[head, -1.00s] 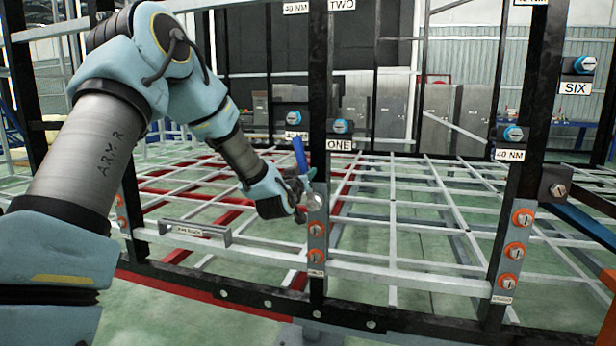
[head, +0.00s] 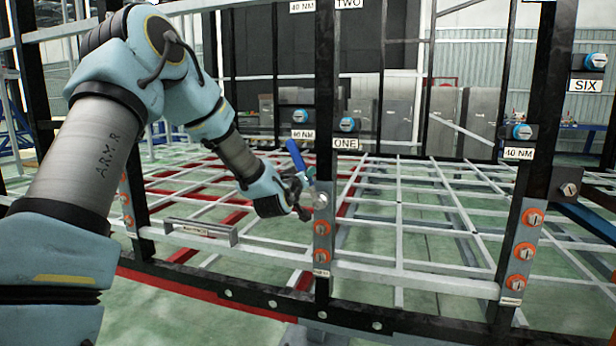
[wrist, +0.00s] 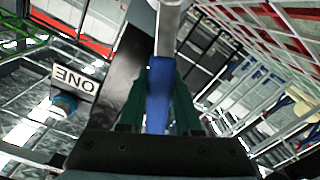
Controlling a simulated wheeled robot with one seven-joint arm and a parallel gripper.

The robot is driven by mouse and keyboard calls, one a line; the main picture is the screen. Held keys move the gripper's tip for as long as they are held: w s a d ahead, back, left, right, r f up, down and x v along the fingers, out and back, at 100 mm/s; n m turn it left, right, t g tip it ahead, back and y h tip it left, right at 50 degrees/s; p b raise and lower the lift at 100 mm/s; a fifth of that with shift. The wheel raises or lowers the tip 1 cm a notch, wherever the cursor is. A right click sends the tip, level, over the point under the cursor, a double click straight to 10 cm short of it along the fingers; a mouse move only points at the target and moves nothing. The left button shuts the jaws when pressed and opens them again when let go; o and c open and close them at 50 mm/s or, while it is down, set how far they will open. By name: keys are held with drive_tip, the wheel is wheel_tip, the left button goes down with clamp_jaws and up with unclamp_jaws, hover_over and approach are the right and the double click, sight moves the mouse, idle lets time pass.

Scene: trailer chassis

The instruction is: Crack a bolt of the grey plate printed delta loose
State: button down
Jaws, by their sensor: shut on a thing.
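My gripper (head: 301,196) is shut on the blue handle of a wrench (head: 297,156). In the wrist view the blue handle (wrist: 159,85) sits between the green fingers, with the silver shank running up out of view. In the head view the wrench's ring end is at the top of the grey plate (head: 322,257) on the middle post, over its top bolt position. The ring covers that bolt, so I cannot see how it is seated. Orange-ringed bolts (head: 322,228) show below it. The plate's small label (head: 321,272) is too small to read.
Another grey plate with orange-ringed bolts (head: 520,252) is on the right post, and one (head: 125,203) on the left post. A grey bracket (head: 200,231) sits on the rail left of the middle post. A ONE sign (head: 346,144) and blue-capped bolt (head: 348,125) are just above.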

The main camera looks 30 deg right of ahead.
idle(0.4)
drive_tip(key=shift+w+a+f+n+b, duration=0.45)
drive_tip(key=shift+n+b, duration=0.1)
drive_tip(key=shift+n, duration=0.45)
drive_tip(key=shift+w+a+f+n+b, duration=0.4)
drive_tip(key=shift+a+n+b, duration=0.1)
drive_tip(key=shift+n, duration=0.5)
drive_tip(key=shift+s+d+r+m, duration=0.1)
drive_tip(key=shift+s+d+m, duration=0.1)
drive_tip(key=shift+m, duration=0.1)
drive_tip(key=shift+b+v, duration=0.65)
drive_tip(key=shift+v, duration=2.3)
drive_tip(key=shift+a, duration=0.1)
